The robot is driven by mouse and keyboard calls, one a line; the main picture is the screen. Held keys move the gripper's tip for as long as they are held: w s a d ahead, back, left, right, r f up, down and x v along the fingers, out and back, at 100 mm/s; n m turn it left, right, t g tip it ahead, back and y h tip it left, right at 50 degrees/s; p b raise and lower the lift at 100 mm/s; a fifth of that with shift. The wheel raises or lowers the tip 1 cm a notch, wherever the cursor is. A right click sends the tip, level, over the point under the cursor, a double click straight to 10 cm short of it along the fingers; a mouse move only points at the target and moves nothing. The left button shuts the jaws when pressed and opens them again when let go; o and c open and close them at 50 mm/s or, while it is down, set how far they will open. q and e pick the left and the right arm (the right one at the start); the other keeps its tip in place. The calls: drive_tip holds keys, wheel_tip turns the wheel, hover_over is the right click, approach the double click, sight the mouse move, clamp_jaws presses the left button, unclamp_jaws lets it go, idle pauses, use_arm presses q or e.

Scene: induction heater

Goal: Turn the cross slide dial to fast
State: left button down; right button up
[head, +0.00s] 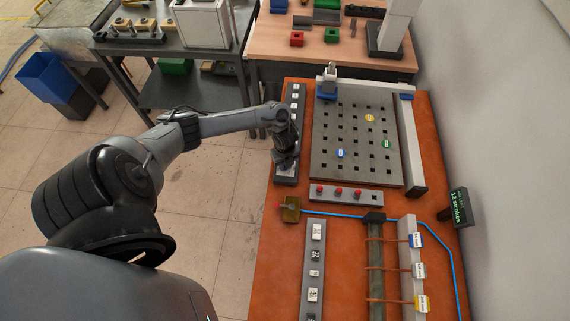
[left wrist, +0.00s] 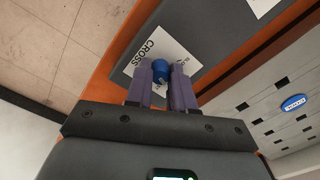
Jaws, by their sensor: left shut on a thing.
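The cross slide dial is a small blue knob (left wrist: 161,69) on a dark grey panel, beside a white label reading "CROSS" (left wrist: 150,50) in the left wrist view. My left gripper (left wrist: 160,85) is shut on this blue knob, one finger on each side. In the head view my left gripper (head: 286,163) is over the near end of the dark panel strip (head: 293,112), and it hides the knob there. The dial's pointer and its fast mark cannot be read. My right gripper is not in view.
A grey perforated plate (head: 357,172) with coloured tags lies right of the strip on the orange table (head: 262,255).

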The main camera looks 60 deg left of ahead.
use_arm(q)
drive_tip(key=m+b, duration=0.2)
drive_tip(key=m, duration=0.2)
drive_tip(key=shift+f+m, duration=0.1)
drive_tip(key=shift+m, duration=0.2)
drive_tip(key=m+b, duration=0.2)
drive_tip(key=m, duration=0.2)
drive_tip(key=shift+b, duration=0.35)
drive_tip(key=c, duration=1)
unclamp_jaws()
drive_tip(key=shift+o, duration=0.2)
drive_tip(key=shift+r, duration=0.2)
wheel_tip(320, 180, up, 11)
drive_tip(key=shift+f+p, duration=0.15)
drive_tip(key=shift+p, duration=0.15)
